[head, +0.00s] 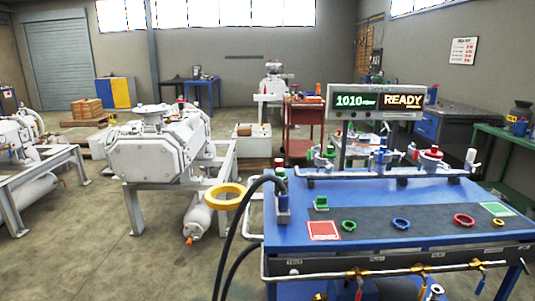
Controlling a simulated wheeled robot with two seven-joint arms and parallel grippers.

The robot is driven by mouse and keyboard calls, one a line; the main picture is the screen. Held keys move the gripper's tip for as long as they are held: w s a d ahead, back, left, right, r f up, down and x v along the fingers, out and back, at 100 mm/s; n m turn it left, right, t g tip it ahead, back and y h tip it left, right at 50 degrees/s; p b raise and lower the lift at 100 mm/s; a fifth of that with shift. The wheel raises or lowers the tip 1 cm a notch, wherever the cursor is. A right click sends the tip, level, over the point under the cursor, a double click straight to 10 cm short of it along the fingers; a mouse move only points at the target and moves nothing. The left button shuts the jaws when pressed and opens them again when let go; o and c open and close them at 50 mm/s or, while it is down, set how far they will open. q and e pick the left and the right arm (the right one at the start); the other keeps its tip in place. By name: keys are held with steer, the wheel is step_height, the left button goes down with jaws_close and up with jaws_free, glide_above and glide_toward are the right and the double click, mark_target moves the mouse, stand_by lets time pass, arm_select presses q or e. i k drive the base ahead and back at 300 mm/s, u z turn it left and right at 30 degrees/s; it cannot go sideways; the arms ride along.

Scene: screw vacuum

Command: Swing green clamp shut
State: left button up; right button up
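A blue workbench (290,238) stands at the right. A green ring (349,226) lies on its dark mat (380,222), between a red square (324,231) and a blue ring (400,224). A small green block-like piece (321,203) sits just behind the green ring. Another green part (329,151) shows on the rail at the back of the bench. I cannot tell which of these is the green clamp, nor whether it is open or shut. Neither of my grippers is in view.
A red ring (464,220) and a green square (496,209) lie farther right. A display (375,101) reading 1010 and READY stands behind. Black hoses (233,240) and a large yellow ring (225,196) are at the bench's left. White pump machinery (160,155) stands left; floor between is open.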

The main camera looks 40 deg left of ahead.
mark_target(319, 162)
steer(key=u, duration=1.4)
steer(key=i, duration=0.2)
